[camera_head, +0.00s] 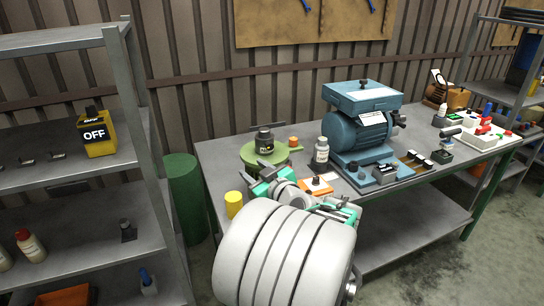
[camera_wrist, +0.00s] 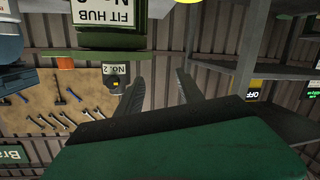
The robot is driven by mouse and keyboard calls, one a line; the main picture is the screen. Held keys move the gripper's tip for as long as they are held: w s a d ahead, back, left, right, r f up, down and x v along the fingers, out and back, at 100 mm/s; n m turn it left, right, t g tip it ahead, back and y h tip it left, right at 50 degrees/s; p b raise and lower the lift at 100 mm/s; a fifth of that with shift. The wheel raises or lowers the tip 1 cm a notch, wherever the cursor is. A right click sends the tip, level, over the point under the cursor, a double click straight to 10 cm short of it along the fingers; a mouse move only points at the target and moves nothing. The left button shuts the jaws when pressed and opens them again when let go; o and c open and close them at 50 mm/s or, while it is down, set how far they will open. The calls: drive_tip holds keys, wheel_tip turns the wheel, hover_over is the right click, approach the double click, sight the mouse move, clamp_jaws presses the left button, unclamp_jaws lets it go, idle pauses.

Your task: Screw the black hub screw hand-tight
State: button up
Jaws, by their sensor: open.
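A small black jar-shaped piece (camera_head: 264,141) stands upright on a round green stand (camera_head: 249,155) on the bench. In the wrist view, which is upside down, this piece (camera_wrist: 115,76) carries a "No. 2" label and has a dark top. The green stand (camera_wrist: 108,50) carries a "FIT HUB" label. I cannot tell for sure which part is the hub screw. A black knob (camera_head: 316,180) also sits on an orange plate (camera_head: 322,188). My gripper (camera_wrist: 160,82) is open and empty, its dark fingers apart, with the labelled piece beside them. My own arm hides part of the bench.
A blue motor unit (camera_head: 361,130) stands mid-bench, with a grey bottle (camera_head: 321,151) and an orange block (camera_head: 293,141) near the stand. A yellow cylinder (camera_head: 233,204) is at the left edge. A shelf (camera_head: 55,190) stands left; a green drum (camera_head: 185,195) is between.

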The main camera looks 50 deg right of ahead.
sight(270, 146)
drive_tip(key=s+d+r+m+h, duration=0.1)
drive_tip(key=s+d+r+h, duration=0.15)
drive_tip(key=s+d, duration=0.3)
drive_tip(key=shift+h, duration=0.35)
drive_tip(key=p+x, duration=0.2)
drive_tip(key=x, duration=0.5)
drive_tip(key=shift+w+d, duration=0.15)
drive_tip(key=shift+c, duration=0.5)
clamp_jaws()
